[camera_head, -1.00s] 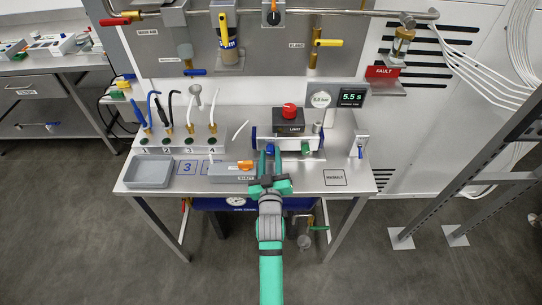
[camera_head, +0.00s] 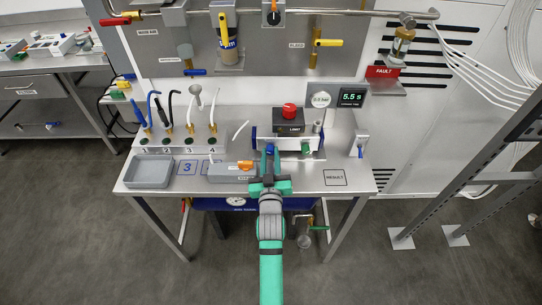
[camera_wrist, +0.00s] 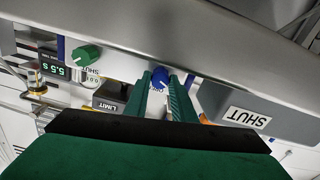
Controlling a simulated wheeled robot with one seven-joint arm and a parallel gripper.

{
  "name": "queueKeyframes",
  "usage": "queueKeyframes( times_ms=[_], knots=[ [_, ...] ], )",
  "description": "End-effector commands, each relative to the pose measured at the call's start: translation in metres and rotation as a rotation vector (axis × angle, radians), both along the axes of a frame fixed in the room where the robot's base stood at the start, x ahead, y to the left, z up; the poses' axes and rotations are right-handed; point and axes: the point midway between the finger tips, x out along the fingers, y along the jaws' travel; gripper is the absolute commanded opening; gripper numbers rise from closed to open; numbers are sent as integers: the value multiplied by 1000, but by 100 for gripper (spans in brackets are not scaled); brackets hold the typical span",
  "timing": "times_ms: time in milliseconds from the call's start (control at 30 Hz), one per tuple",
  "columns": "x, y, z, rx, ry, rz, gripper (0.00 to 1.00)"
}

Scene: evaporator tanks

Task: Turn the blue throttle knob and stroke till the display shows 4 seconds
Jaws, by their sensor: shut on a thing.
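The blue throttle knob (camera_head: 270,148) is on the front of the white cylinder unit on the bench. It also shows in the wrist view (camera_wrist: 160,77), between my two green fingertips. My gripper (camera_head: 270,160) reaches in from the front and is shut on the knob. The fingers partly hide the knob in the head view. The black display (camera_head: 352,97) reads 5.5 s in green; in the wrist view the display (camera_wrist: 54,69) appears tilted with the same reading. A green knob (camera_head: 307,148) is on the same unit, right of the blue one.
A black LIMIT box with a red button (camera_head: 289,111) stands behind the knobs. A grey SHUT block with an orange lever (camera_head: 245,165) is close left of my gripper. A grey tray (camera_head: 150,172) is at the bench's left. The RESULT square (camera_head: 335,178) at right is clear.

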Motion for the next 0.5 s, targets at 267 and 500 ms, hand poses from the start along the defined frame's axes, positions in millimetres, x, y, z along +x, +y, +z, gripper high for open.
queueKeyframes(
  times_ms=[267, 500],
  knots=[
    [0, -1, 0, 191, 1, -1, 1],
    [0, -1, 0, 314, 1, 0, 1]
  ],
)
